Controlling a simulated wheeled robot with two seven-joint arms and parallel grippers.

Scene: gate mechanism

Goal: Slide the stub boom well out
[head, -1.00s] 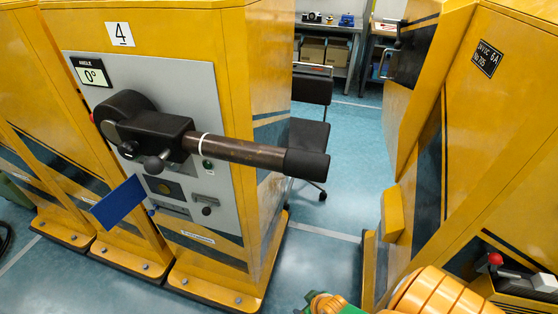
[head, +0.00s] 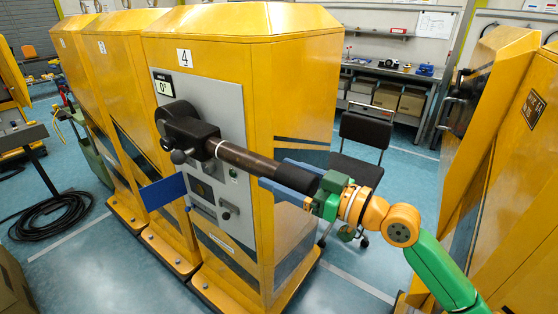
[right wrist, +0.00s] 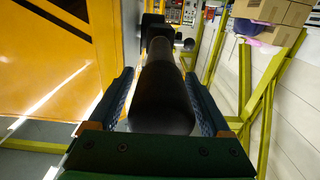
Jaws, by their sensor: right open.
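The stub boom (head: 248,159) is a brown tube with a white ring near its black housing and a black grip at the free end. It sticks out to the right from the grey panel of the yellow cabinet marked 4. My right gripper (head: 276,173) is open, its blue fingers on either side of the boom's black end. In the right wrist view the black grip (right wrist: 161,100) lies between the two fingers of the gripper (right wrist: 160,78), with a gap visible beside it. My left gripper is not in view.
A black pivot housing (head: 188,135) with a ball knob carries the boom. A blue plate (head: 163,191) juts from the panel below it. A black chair (head: 362,145) stands behind my right gripper. Another yellow cabinet (head: 500,170) stands at the right.

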